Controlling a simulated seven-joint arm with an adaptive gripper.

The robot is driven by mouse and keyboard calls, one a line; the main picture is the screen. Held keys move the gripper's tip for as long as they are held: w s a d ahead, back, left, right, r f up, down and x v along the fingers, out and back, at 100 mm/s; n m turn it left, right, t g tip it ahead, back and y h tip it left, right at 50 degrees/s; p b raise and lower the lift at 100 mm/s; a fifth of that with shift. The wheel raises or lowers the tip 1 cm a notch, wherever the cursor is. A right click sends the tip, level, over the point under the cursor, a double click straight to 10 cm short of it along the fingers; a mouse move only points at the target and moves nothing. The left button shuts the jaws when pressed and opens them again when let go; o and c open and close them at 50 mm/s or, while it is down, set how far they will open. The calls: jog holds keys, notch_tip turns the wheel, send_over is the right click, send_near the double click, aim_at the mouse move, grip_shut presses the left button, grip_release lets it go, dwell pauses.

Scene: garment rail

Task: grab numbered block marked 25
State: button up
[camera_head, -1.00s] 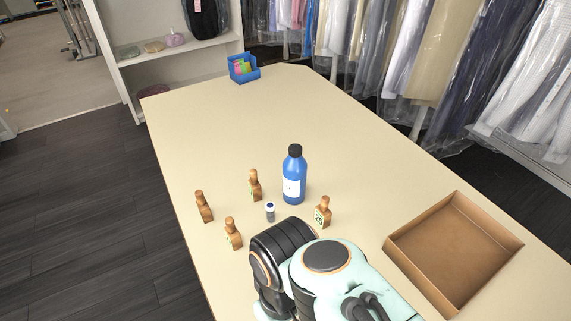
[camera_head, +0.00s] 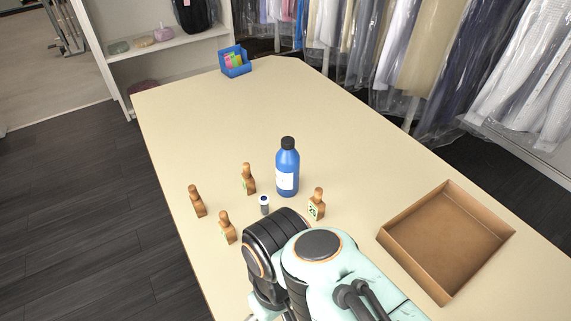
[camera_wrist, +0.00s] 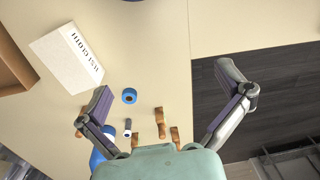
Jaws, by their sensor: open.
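The wooden block marked 25 (camera_head: 316,205) stands upright on the table in the head view, right of the blue bottle and just beyond my arm. Its green-edged label faces the camera. Similar wooden blocks stand to its left: one far (camera_head: 248,180), one at the left (camera_head: 197,202) and one nearer (camera_head: 227,229). My gripper (camera_wrist: 163,78) is open and empty in the wrist view, with its fingers wide apart above the table. Several wooden blocks (camera_wrist: 160,116) show low between the fingers there; their numbers cannot be read. In the head view my arm mostly hides the gripper.
A blue bottle (camera_head: 287,168) and a small white vial (camera_head: 264,205) stand near the blocks. An open cardboard tray (camera_head: 386,237) lies at the right. A blue bin (camera_head: 236,70) is at the far end. The wrist view shows a white box (camera_wrist: 66,58) and a blue ring (camera_wrist: 129,96).

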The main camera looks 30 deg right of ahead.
jog(key=c, duration=0.7)
